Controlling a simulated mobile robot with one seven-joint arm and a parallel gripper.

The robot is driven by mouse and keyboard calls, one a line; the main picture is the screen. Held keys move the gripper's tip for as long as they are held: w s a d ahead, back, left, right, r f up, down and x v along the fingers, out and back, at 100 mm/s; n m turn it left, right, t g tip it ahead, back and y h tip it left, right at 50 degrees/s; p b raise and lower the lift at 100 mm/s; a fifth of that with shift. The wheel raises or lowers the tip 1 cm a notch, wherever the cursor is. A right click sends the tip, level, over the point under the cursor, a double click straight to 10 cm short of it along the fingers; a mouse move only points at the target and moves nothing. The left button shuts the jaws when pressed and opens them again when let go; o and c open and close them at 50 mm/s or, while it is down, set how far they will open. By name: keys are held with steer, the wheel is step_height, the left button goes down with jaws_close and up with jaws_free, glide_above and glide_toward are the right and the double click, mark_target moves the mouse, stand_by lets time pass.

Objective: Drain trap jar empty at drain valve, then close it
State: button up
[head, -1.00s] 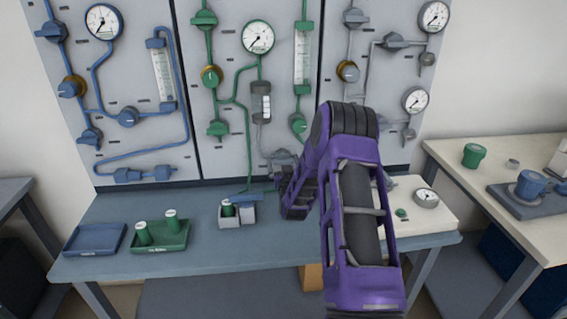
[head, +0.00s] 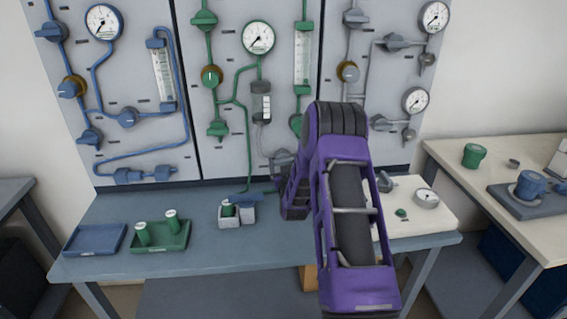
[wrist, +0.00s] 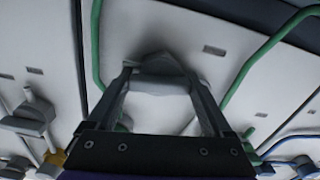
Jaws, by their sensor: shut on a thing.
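The trap jar (head: 261,105) is a small clear cylinder with a grey cap and white marks on the middle panel. I cannot make out any liquid level in it. A grey line runs from it down to a grey fitting (head: 281,158) low on the panel, partly hidden by my arm. In the wrist view my gripper (wrist: 160,76) has both fingers closed around a pale grey handle (wrist: 160,88) against the panel. It looks like the drain valve's handle, but its turn position is unclear. In the head view my purple arm hides the gripper.
A grey holder (head: 231,220) with a green-topped piece stands on the bench below the panel. A green tray (head: 176,247) with two green-and-white containers and an empty blue tray (head: 95,239) are at left. A white board (head: 440,222) with a gauge lies right of my arm.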

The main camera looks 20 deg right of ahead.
steer(key=n, duration=0.4)
steer(key=shift+a, duration=0.1)
steer(key=n, duration=0.8)
steer(key=shift+n, duration=2.1)
steer(key=o, duration=1.1)
steer(key=shift+o, duration=0.2)
